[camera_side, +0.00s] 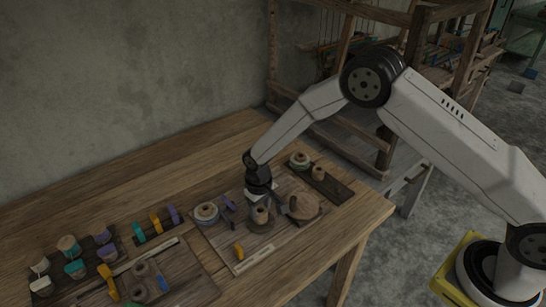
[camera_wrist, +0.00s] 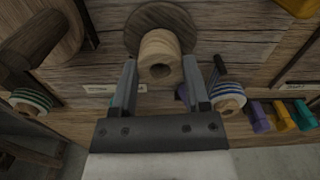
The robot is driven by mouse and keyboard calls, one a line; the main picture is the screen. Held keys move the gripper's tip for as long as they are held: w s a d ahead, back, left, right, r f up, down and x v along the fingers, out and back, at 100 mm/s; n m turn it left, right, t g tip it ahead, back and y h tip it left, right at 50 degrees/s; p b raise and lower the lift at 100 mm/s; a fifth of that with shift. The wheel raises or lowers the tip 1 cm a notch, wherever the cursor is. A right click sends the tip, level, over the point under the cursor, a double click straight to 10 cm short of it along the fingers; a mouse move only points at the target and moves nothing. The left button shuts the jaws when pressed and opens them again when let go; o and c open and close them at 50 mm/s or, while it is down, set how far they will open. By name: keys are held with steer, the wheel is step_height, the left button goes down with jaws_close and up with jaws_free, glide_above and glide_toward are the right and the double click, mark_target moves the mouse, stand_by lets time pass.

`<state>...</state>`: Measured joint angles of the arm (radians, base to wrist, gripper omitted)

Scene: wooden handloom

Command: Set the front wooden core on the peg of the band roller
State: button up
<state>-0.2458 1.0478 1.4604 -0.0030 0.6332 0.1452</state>
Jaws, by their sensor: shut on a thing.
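A pale wooden core (camera_side: 261,214) stands below my gripper in the side view, at a dark round disc (camera_side: 262,227) that looks like the base of the band roller. My gripper (camera_side: 259,196) is shut on this core. In the wrist view the core (camera_wrist: 160,48) sits between my two fingers (camera_wrist: 160,72), its round hole facing the camera. The dark disc (camera_wrist: 146,14) shows behind it. The peg is not visible. I cannot tell whether the core is around the peg or above it.
A round wooden piece with a handle (camera_side: 305,207) is close on the right. A striped spool (camera_side: 206,213) and a purple piece (camera_side: 230,203) are on the left. A dark board (camera_side: 338,190) carries another spool and core. Coloured pieces crowd the table's left end.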

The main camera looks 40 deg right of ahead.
steer(key=shift+f, duration=0.3)
stand_by(0.5)
steer(key=o, duration=1.1)
steer(key=shift+c, duration=0.2)
steer(key=shift+r, duration=0.1)
steer(key=shift+r, duration=3.45)
